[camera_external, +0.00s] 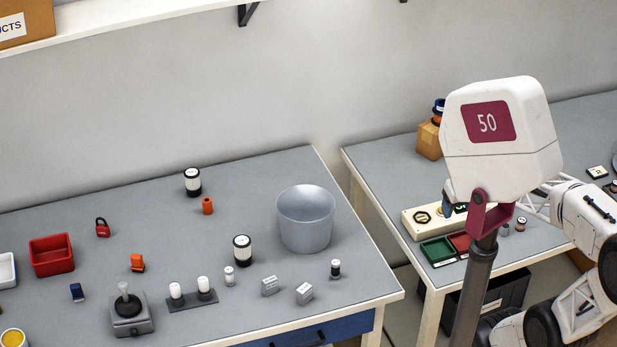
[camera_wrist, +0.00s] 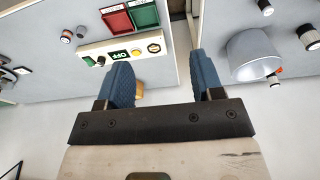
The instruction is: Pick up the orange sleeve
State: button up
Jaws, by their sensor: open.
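The orange sleeve (camera_external: 207,205) is a small upright orange cylinder on the left table, just in front of a white jar with black bands. In the wrist view a small bit of orange (camera_wrist: 279,71), likely the sleeve, shows at the right beside the grey bowl. My gripper (camera_wrist: 160,62) is open, with two blue fingers apart and nothing between them. It is over the gap by the right table, far from the sleeve. In the external view my arm's white head mostly hides the gripper.
The grey bowl (camera_external: 305,222) stands right of the sleeve. A second black-and-white jar (camera_external: 242,250) is in front. A red bin (camera_external: 51,255), orange block (camera_external: 137,263) and joystick box (camera_external: 129,312) lie left and forward. The right table holds a switch panel (camera_wrist: 120,48) and trays.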

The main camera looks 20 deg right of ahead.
aim_at(210, 199)
jog(key=w+a+f+m+g+y, duration=0.1)
jog(key=w+a+m+y, duration=0.2)
jog(key=w+a, duration=0.6)
jog(key=w+a+f+m+g+y, duration=0.15)
jog(key=w+a, duration=0.45)
jog(key=w, duration=0.7)
jog(key=w+a+m+g+y, duration=0.1)
jog(key=w+a+m+y, duration=0.25)
jog(key=w+a, duration=0.55)
jog(key=w+a+f+m+y, duration=0.1)
jog(key=w+a+f+m, duration=0.1)
jog(key=w+a+f, duration=0.4)
jog(key=w+a+f+m+y, duration=0.2)
jog(key=w+a+f+m, duration=0.1)
jog(key=w+a+f, duration=0.4)
jog(key=w+a+f+m+g+y, duration=0.1)
jog(key=w+a+f+m+y, duration=0.1)
jog(key=w+a+f, duration=0.4)
jog(key=shift+w+a+f+m, duration=0.15)
jog(key=shift+w+a, duration=0.15)
jog(key=shift+w, duration=0.4)
jog(key=shift+w+a+m, duration=0.2)
jog(key=shift+w+a, duration=0.1)
jog(key=shift+w, duration=0.4)
jog(key=shift+w+a+f+m, duration=0.15)
jog(key=shift+w+a, duration=0.15)
jog(key=shift+w, duration=0.4)
jog(key=shift+w+a+f+y, duration=0.25)
jog(key=shift+a+y, duration=0.05)
jog(key=shift+x, duration=1.3)
